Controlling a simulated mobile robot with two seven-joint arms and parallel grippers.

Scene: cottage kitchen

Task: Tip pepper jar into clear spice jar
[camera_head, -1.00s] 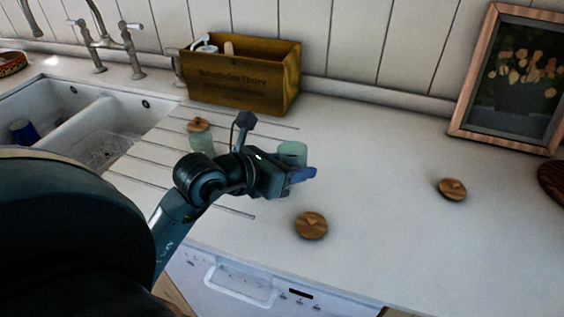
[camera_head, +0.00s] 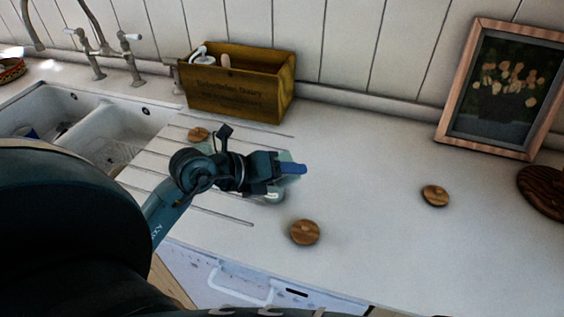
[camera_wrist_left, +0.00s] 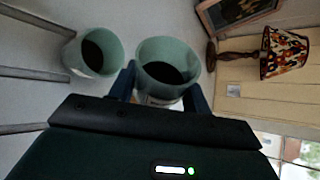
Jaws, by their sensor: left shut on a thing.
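My left gripper (camera_head: 293,169) is shut on a pale green, see-through jar, which I take for the pepper jar (camera_wrist_left: 168,62). In the left wrist view it sits between the fingers, open at the top, with dark contents and a pale label low down. In the head view the gripper hides most of it. A second open jar, which I take for the clear spice jar (camera_wrist_left: 93,52), stands beside it on the counter, with a dark inside. My right gripper is not in view.
Wooden lids lie on the counter, one in front (camera_head: 305,232) and one farther right (camera_head: 435,195). A wooden-lidded jar (camera_head: 198,134) is mostly hidden behind my wrist. A wooden crate (camera_head: 238,90) stands behind, a sink (camera_head: 112,118) is left, and a picture frame (camera_head: 502,88) is right.

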